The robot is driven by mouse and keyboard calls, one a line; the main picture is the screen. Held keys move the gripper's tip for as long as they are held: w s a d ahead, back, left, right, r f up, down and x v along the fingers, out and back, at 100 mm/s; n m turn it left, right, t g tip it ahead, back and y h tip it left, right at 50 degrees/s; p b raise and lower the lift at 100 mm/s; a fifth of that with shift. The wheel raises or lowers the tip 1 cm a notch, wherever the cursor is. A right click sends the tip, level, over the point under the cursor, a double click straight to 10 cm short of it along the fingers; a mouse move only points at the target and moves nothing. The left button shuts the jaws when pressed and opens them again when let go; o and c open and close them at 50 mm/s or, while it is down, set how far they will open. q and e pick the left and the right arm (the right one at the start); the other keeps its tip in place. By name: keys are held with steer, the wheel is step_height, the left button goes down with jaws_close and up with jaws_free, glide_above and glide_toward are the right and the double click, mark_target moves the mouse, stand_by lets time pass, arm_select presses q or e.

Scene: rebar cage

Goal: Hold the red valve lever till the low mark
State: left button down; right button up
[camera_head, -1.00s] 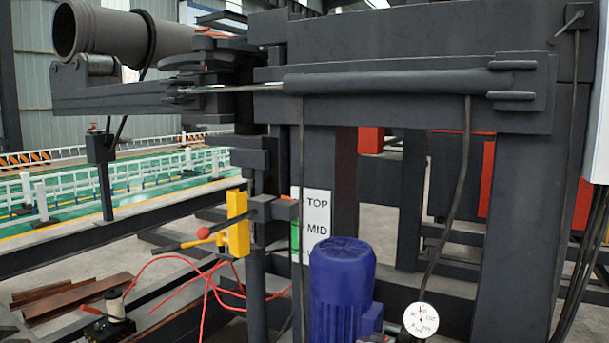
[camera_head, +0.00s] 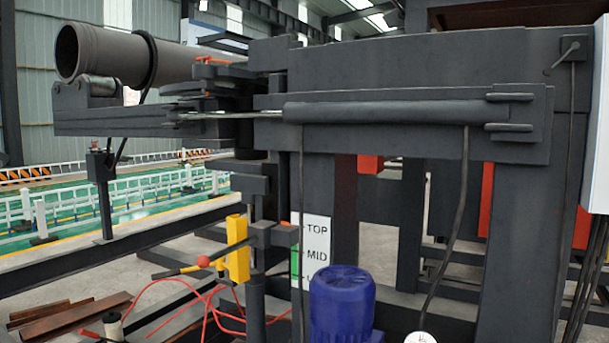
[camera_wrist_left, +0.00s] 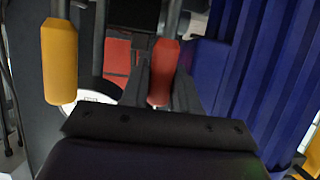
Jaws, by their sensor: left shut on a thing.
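The red valve lever (camera_wrist_left: 160,72) stands in the middle of the left wrist view. The fingers of my left gripper (camera_wrist_left: 161,88) are shut on its red grip. A lever with a yellow grip (camera_wrist_left: 58,60) is to its left, apart from the fingers. In the head view, a white mark plate (camera_head: 316,235) reads TOP and MID, with a lower label beginning with L partly hidden behind the blue motor. A green strip (camera_head: 294,262) runs along its left edge by MID. Neither gripper shows in the head view, and my right gripper is out of sight.
The blue motor (camera_head: 342,305) stands before the frame; its ribbed side (camera_wrist_left: 245,70) fills the wrist view's right. A yellow block (camera_head: 237,249) and red ball knob (camera_head: 203,261) are left of the plate. A round gauge (camera_head: 420,338) is cut off at the bottom.

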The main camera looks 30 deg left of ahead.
arm_select(q)
steer(key=f+b, duration=0.1)
steer(key=b, duration=0.4)
steer(key=shift+s+f+t, duration=0.1)
steer(key=shift+s+t, duration=0.25)
steer(key=shift+t, duration=0.05)
steer(key=c, duration=1)
jaws_free()
steer(key=shift+s+r, duration=0.1)
steer(key=shift+r, duration=0.8)
steer(key=shift+p, duration=0.35)
steer(key=p+v, duration=0.3)
steer(key=v, duration=0.6)
steer(key=shift+f, duration=0.2)
steer(key=shift+s, duration=0.1)
